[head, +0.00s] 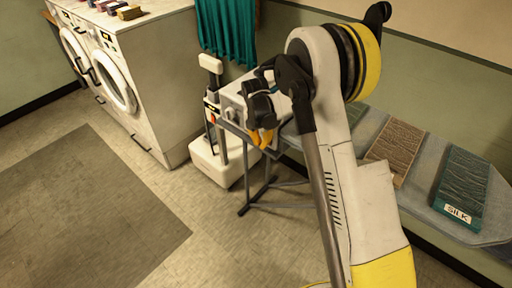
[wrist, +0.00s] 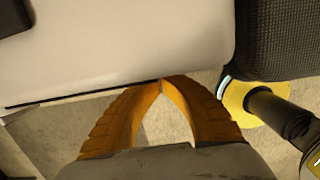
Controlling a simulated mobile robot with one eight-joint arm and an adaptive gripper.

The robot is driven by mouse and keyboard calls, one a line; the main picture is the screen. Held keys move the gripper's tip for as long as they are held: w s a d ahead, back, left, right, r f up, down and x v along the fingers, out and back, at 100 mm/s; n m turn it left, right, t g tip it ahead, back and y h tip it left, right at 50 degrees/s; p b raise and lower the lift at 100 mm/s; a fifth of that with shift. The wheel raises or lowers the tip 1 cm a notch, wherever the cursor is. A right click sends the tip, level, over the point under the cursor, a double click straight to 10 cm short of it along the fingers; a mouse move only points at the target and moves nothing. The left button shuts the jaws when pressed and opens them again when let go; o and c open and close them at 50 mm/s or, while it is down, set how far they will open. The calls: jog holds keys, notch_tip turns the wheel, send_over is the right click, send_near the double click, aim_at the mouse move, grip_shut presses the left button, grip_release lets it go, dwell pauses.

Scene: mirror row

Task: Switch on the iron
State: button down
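My gripper (head: 263,139) is at the near left end of the ironing board (head: 363,128), in front of a white box-shaped unit (head: 232,101) on it. In the wrist view the orange fingers (wrist: 161,84) are shut, tips together, with nothing seen between them. The tips are at the lower edge of a smooth white body (wrist: 120,45); whether they touch it I cannot tell. I cannot tell whether this white body is the iron. No switch shows clearly, and my arm covers part of the board and the unit.
A white floor-standing appliance (head: 210,164) stands left of the board. A brown pad (head: 395,147) and a teal "SILK" pad (head: 461,185) lie on the board. The floor around the grey mat (head: 80,210) is clear.

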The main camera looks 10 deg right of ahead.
jog(key=shift+w+d, duration=0.15)
jog(key=shift+w+d+f, duration=0.15)
jog(key=shift+d, duration=0.1)
jog(key=shift+w+d+f, duration=0.1)
jog(key=shift+d+f, duration=0.05)
jog(key=shift+f, duration=0.1)
jog(key=shift+r, duration=0.2)
jog(key=shift+r+p, duration=0.3)
jog(key=shift+r, duration=0.4)
